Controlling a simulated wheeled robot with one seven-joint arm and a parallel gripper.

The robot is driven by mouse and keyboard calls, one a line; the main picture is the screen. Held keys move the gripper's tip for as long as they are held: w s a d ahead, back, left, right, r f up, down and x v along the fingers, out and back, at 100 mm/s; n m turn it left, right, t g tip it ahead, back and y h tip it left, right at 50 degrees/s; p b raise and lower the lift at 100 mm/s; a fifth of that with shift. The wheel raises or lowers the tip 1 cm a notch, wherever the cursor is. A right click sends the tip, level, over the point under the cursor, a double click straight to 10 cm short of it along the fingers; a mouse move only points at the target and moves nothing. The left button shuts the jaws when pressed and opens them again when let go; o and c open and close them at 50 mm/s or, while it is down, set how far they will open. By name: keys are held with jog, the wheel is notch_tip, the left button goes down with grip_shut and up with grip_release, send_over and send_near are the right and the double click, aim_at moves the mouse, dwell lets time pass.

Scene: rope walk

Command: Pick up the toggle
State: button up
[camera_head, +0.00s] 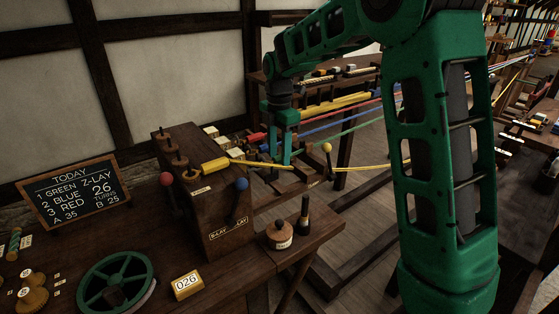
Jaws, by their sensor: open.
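My green gripper (279,158) points down over the bench beyond the dark wooden box. Its two fingers are apart, with the yellow rope line (330,167) and small coloured pieces around them. I cannot make out for certain which piece is the toggle. A yellow cylinder (215,164) sits at the top edge of the box, left of the fingers. A small red piece (257,138) lies just left of the gripper. Whether the fingers touch anything is too small to tell.
The dark box (222,227) carries red (167,179) and blue (240,184) ball-topped levers. A round wooden weight (279,236) and a dark peg (304,217) stand at the bench's right. A yellow-knobbed lever (327,148) rises right of the fingers. Coloured ropes stretch behind my arm.

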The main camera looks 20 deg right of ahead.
aim_at(279, 156)
jog(key=shift+f, duration=0.1)
jog(key=c, duration=1)
notch_tip(279, 156, up, 10)
dwell(0.5)
